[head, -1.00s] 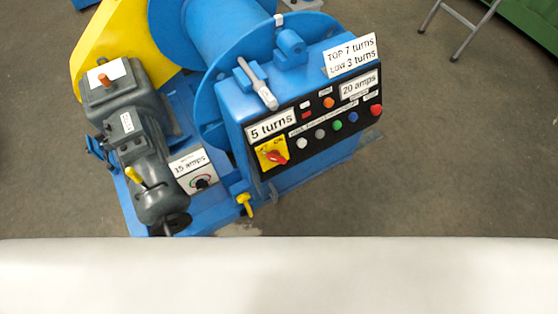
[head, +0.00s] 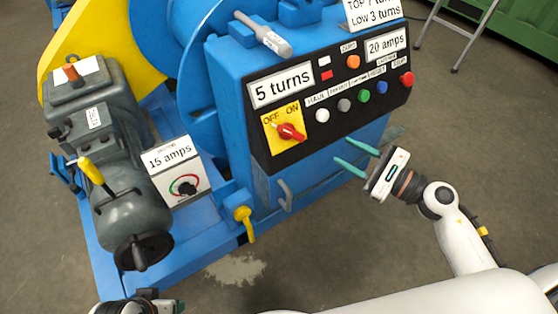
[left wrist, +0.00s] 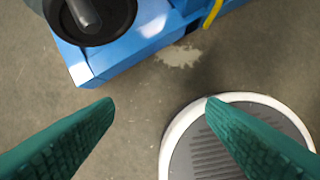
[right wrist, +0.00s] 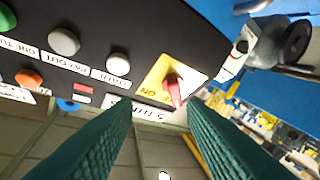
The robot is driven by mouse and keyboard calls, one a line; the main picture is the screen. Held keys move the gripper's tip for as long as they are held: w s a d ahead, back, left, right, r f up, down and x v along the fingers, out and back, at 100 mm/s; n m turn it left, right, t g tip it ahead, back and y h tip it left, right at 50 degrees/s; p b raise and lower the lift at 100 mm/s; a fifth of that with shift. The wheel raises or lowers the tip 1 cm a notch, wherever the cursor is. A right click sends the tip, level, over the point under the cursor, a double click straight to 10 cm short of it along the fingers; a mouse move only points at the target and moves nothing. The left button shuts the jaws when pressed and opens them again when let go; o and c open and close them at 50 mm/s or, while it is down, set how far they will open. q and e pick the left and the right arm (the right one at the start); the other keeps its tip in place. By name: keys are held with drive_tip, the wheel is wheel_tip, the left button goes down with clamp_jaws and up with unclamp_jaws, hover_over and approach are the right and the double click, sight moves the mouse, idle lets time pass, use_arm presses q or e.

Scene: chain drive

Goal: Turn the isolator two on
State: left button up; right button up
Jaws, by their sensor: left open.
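The red rotary switch (head: 290,131) sits on a yellow OFF/ON plate (head: 272,140) at the left end of the black control panel. No label reading "isolator two" is legible. The switch's exact pointing direction is hard to tell. My right gripper (head: 341,149) is open and empty, in front of the panel and right of the switch. In the right wrist view the switch (right wrist: 174,88) appears beyond the gap between the open fingertips (right wrist: 158,103), apart from them. My left gripper (head: 140,305) is at the bottom edge; its fingers (left wrist: 160,100) are open and empty over the floor.
Several push buttons (head: 345,105) line the panel right of the switch. A grey lever (head: 265,33) lies on top. A grey motor (head: 110,160), a "15 amps" box (head: 180,180) with a dial and a yellow hook (head: 243,222) stand left. Floor in front is clear.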

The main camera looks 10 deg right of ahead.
sight(296, 136)
drive_tip(key=w+a+n, duration=0.1)
drive_tip(key=w+a, duration=0.1)
drive_tip(key=a, duration=0.1)
drive_tip(key=w+a+n+p, duration=0.1)
drive_tip(key=w+a, duration=0.1)
drive_tip(key=a, duration=0.1)
drive_tip(key=w+a+n+g+y, duration=0.1)
drive_tip(key=w+a, duration=0.1)
drive_tip(key=a, duration=0.1)
drive_tip(key=shift+w+a+r+n, duration=0.2)
drive_tip(key=shift+w+r+n, duration=0.1)
drive_tip(key=shift+w+r, duration=0.1)
use_arm(q)
drive_tip(key=shift+s+a+r+p, duration=0.2)
drive_tip(key=shift+a+r+p, duration=0.1)
drive_tip(key=shift+r, duration=0.2)
use_arm(e)
drive_tip(key=shift+w+a+f, duration=0.1)
drive_tip(key=shift+w+a, duration=0.3)
drive_tip(key=shift+a, duration=0.05)
drive_tip(key=shift+c, duration=0.6)
clamp_jaws()
